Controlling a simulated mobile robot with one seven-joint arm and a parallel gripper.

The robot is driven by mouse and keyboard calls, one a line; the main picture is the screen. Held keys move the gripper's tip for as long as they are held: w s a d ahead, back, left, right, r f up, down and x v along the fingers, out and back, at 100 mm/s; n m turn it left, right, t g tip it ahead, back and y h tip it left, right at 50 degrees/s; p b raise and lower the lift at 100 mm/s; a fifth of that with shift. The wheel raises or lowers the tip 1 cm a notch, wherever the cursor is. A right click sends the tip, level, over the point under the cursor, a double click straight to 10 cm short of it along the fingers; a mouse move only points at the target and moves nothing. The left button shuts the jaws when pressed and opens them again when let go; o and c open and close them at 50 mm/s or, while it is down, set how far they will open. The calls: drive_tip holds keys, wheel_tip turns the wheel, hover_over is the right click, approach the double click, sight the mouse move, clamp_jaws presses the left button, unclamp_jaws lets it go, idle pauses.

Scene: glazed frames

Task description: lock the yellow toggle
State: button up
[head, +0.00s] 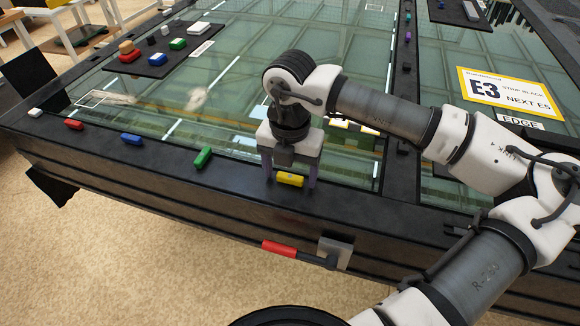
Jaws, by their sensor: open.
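The yellow toggle (290,179) sits on the black front rail of the glazed frame, in the head view. My gripper (290,180) is above the rail and points down, with one finger to the left of the yellow toggle and one to the right. The jaws are open. I cannot tell whether the fingers touch the toggle. The gripper body hides the area just behind it.
Along the same rail, to the left, sit a green toggle (202,158), a blue one (131,139), a red one (74,124) and a white one (35,113). A red-handled lever (280,249) sticks out below the rail. A dark tray (155,66) with coloured blocks lies on the glass.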

drive_tip(key=shift+c, duration=0.4)
drive_tip(key=c, duration=0.9)
drive_tip(key=shift+f+n+b, duration=0.15)
drive_tip(key=shift+n+b, duration=0.15)
drive_tip(key=shift+b, duration=0.3)
drive_tip(key=n+b, duration=0.1)
drive_tip(key=b, duration=0.2)
drive_tip(key=shift+f+n, duration=0.2)
drive_tip(key=shift+n, duration=0.2)
drive_tip(key=n+b, duration=0.5)
drive_tip(key=shift+r, duration=0.1)
drive_tip(key=n+b, duration=0.3)
drive_tip(key=n, duration=0.3)
drive_tip(key=shift+r, duration=0.15)
drive_tip(key=n+b, duration=0.1)
drive_tip(key=n, duration=0.3)
drive_tip(key=shift+r+n, duration=0.1)
drive_tip(key=shift+n, duration=0.2)
